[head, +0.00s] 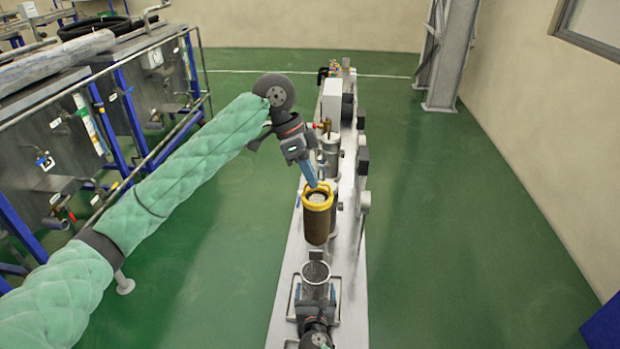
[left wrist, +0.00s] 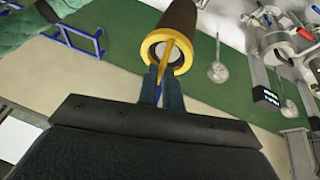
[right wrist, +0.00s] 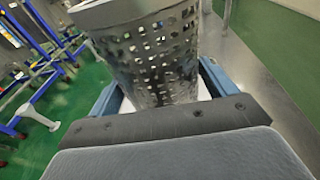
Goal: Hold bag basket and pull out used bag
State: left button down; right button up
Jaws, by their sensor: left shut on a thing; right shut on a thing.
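The used bag (head: 316,227) is a brown cylinder with a yellow rim ring; it also shows in the left wrist view (left wrist: 180,22). My left gripper (head: 313,180) is shut on its rim from above, and the bag hangs upright, apart from the basket. The bag basket is perforated metal and fills the upper middle of the right wrist view (right wrist: 160,55). My right gripper (right wrist: 160,95) is shut around it, with one blue finger on each side.
A long narrow grey bench (head: 285,300) runs away from me under the bag, with metal housings (head: 331,150) and a white box (head: 333,97) farther back. Blue-framed tanks with rails (head: 150,85) stand at left. The green floor (head: 440,240) to the right is clear.

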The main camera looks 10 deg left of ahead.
jog(key=o, duration=0.8)
jog(key=shift+s, duration=0.1)
